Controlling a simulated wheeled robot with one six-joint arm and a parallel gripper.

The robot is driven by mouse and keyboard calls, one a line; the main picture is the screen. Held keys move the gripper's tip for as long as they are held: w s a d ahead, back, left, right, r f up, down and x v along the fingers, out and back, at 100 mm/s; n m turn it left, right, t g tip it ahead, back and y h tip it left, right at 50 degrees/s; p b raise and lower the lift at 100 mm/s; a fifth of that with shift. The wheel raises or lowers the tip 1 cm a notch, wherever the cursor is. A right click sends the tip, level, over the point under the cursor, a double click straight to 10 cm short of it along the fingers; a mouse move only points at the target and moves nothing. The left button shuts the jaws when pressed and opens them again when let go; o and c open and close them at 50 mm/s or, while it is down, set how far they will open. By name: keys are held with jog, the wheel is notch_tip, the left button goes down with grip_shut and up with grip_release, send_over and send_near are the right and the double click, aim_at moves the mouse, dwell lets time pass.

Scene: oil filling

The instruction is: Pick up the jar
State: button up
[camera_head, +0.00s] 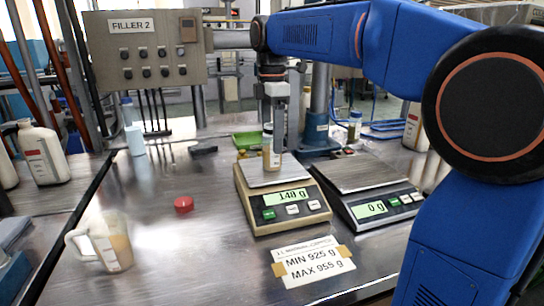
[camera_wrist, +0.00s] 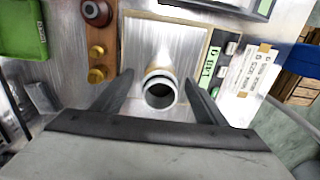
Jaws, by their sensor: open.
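The jar (camera_head: 271,160) stands upright on the pan of the left scale (camera_head: 287,213), whose display reads about 140 g. It is partly hidden behind my gripper (camera_head: 276,146), which points straight down over it. In the wrist view the jar's round open mouth (camera_wrist: 160,92) lies between the two dark fingers of my gripper (camera_wrist: 160,82). The fingers are open, one on each side, with a gap between each and the jar's rim.
The right scale (camera_head: 378,208) reads 0 g with a bare pan. A card (camera_head: 313,262) gives MIN 925 g and MAX 955 g. A green tray (camera_head: 247,141) lies behind.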

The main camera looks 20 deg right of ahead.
jog(key=shift+f, duration=1.3)
jog(key=shift+c, duration=0.6)
